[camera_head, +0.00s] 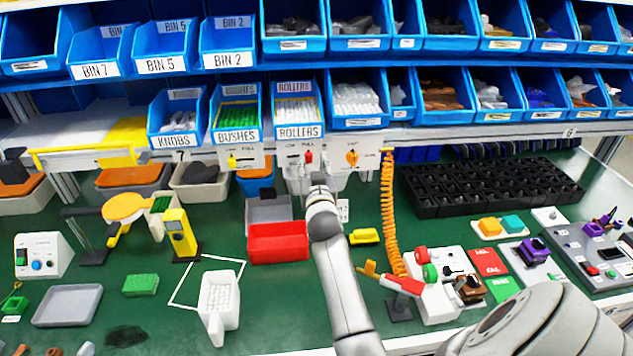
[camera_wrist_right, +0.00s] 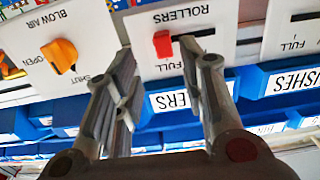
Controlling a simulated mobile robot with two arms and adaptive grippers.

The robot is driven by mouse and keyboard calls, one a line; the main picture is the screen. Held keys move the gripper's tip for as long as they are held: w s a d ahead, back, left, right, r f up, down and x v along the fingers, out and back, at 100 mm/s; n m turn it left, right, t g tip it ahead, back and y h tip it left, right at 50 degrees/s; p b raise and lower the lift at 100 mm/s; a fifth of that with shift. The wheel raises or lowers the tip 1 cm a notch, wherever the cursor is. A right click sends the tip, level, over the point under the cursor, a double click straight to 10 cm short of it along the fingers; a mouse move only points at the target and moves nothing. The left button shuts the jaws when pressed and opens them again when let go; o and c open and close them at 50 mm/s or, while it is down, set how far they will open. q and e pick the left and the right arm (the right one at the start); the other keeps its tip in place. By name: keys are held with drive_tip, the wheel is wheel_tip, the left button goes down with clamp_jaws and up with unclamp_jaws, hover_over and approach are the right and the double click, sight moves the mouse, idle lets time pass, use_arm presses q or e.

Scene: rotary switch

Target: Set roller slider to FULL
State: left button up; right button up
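The roller slider is a red knob (camera_head: 309,157) on a white panel (camera_head: 293,155) marked LOW and FULL, below the ROLLERS bin. It also shows in the right wrist view (camera_wrist_right: 162,44), where the image is upside down. The knob sits at the FULL end of its dark slot, which runs away toward LOW. My right gripper (camera_head: 317,181) is in front of this panel. In the right wrist view its two fingers (camera_wrist_right: 156,52) are apart, with the red knob between their tips. I cannot tell whether a finger touches it. My left gripper is not in view.
An orange BLOW AIR knob (camera_wrist_right: 64,55) and a yellow slider (camera_head: 232,162) flank the panel. Blue bins (camera_head: 297,108) stand close above. A red tray (camera_head: 278,243) and an orange coiled hose (camera_head: 388,215) lie either side of my right arm.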

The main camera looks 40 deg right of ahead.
drive_tip(key=v, duration=0.8)
drive_tip(key=shift+s, duration=0.35)
drive_tip(key=shift+a, duration=0.1)
